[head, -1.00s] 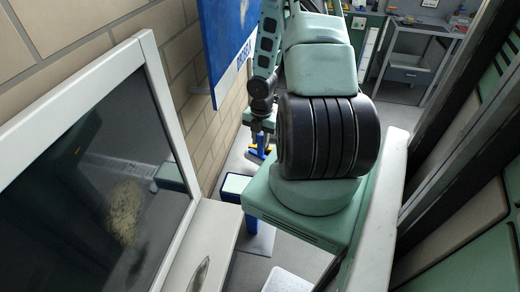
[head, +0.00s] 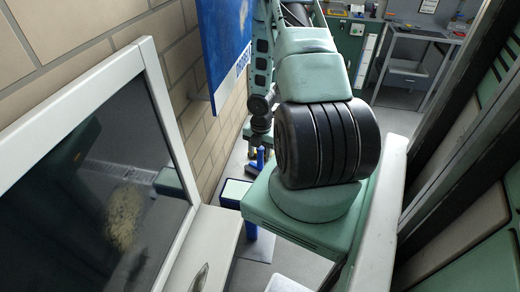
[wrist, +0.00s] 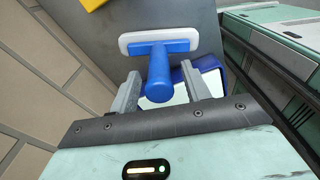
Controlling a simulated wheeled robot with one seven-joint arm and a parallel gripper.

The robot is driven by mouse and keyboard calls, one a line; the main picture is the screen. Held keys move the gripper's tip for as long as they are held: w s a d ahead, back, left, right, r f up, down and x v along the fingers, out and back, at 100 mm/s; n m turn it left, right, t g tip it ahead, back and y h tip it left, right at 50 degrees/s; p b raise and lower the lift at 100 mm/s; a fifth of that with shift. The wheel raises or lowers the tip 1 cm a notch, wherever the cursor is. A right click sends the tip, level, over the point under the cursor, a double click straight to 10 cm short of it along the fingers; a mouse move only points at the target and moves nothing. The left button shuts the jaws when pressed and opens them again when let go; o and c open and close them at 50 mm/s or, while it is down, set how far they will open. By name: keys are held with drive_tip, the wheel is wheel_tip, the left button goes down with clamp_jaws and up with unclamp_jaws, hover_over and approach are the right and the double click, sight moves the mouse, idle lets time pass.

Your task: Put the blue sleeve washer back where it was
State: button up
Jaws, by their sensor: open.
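The blue sleeve washer (wrist: 160,62) is in the wrist view, with a long white sleeve across its head and a thick blue handle pointing towards me. My gripper (wrist: 160,78) is open, with one grey finger on each side of the handle. I cannot tell whether either finger touches it. In the head view my gripper (head: 255,142) is small and partly hidden by my arm. A small blue shape (head: 259,159) shows just below it, probably the washer.
A blue bucket or box with a pale top (head: 236,192) stands below and left of my gripper; its blue rim (wrist: 208,63) shows behind the washer. A brick wall (head: 200,125) is close on the left. A yellow thing (wrist: 93,3) is at the wrist view's top edge.

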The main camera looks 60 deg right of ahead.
drive_tip(key=r, duration=0.4)
drive_tip(key=r+p, duration=0.1)
drive_tip(key=r, duration=0.7)
drive_tip(key=shift+d+p, duration=0.3)
drive_tip(key=shift+d, duration=0.1)
